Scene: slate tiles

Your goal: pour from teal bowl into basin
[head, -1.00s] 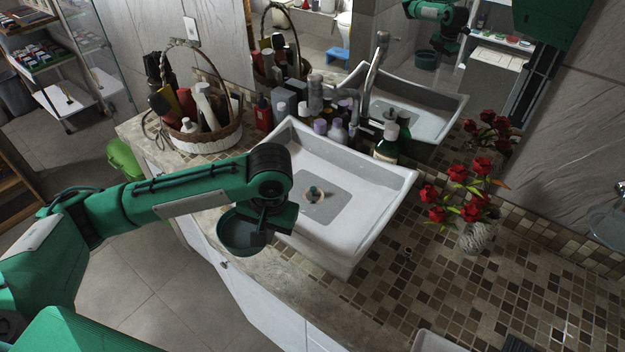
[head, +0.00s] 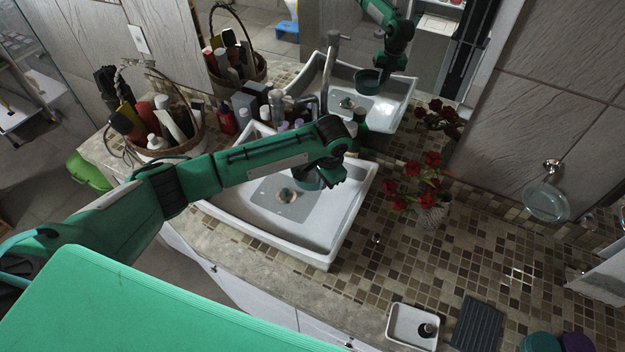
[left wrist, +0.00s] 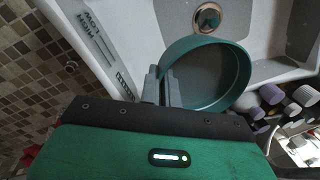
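The teal bowl (head: 307,181) is held over the white basin (head: 325,228), towards its back right part. In the head view my arm hides much of the bowl. In the left wrist view the bowl (left wrist: 236,88) shows its round rim and dark inside; I cannot tell what it contains. My left gripper (head: 328,180) is shut on the bowl's rim, and its two grey fingers (left wrist: 163,88) pinch the near wall in the left wrist view. My right gripper is not in view.
Several bottles (head: 268,105) and the tap (head: 327,75) stand behind the basin. A wicker basket (head: 190,135) is at left. A vase (head: 430,217) with red roses stands to the right. A mirror at the back reflects my arm.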

